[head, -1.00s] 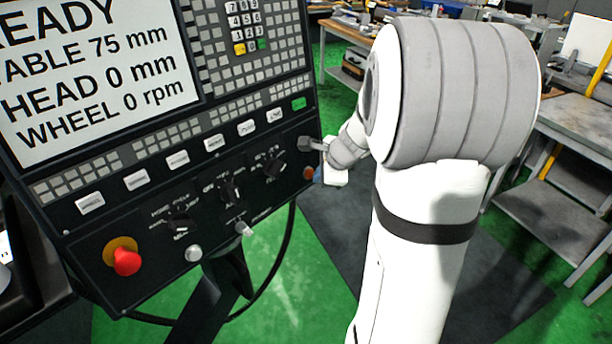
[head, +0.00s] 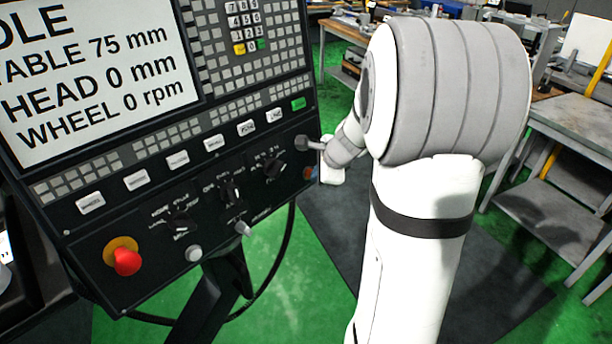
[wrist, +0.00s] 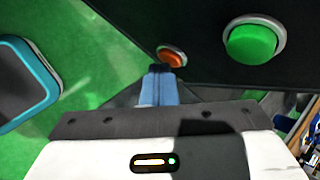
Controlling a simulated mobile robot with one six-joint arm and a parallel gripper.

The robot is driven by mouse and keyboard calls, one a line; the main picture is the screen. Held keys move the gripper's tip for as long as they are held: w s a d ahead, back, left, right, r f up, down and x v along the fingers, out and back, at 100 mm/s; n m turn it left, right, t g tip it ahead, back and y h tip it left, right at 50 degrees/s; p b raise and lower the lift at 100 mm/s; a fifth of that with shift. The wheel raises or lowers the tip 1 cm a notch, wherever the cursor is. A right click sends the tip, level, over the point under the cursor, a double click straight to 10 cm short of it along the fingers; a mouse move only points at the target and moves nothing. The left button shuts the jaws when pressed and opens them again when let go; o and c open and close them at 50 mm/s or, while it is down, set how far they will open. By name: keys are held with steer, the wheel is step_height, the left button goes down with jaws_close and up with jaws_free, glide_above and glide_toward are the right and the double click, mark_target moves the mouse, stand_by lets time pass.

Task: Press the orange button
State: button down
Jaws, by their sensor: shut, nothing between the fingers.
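The orange button (wrist: 172,57) is a small round button in a metal ring, near a dark panel edge in the wrist view. It also shows at the lower right edge of the control panel in the head view (head: 307,173). My gripper (wrist: 161,70) has its blue fingers together and empty. The fingertips are right at the button and overlap its lower left rim in the wrist view. I cannot tell whether they touch it or whether it is pushed in. In the head view the white gripper body (head: 333,173) is just right of the button.
A larger green button (wrist: 254,40) sits right of the orange one in the wrist view. A red mushroom button (head: 127,262) and several knobs are on the panel (head: 215,270). The screen (head: 95,75) reads "DLE", cut off at left. Workbenches (head: 575,130) stand at the right.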

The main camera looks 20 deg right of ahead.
steer(key=shift+s, duration=0.1)
steer(key=shift+s+d+r, duration=0.1)
steer(key=shift+s+d, duration=0.25)
steer(key=shift+s, duration=0.3)
steer(key=s, duration=0.1)
steer(key=s+d, duration=0.1)
steer(key=s, duration=0.1)
steer(key=s+d+r+b, duration=0.1)
steer(key=shift+s, duration=0.25)
stand_by(0.3)
stand_by(0.5)
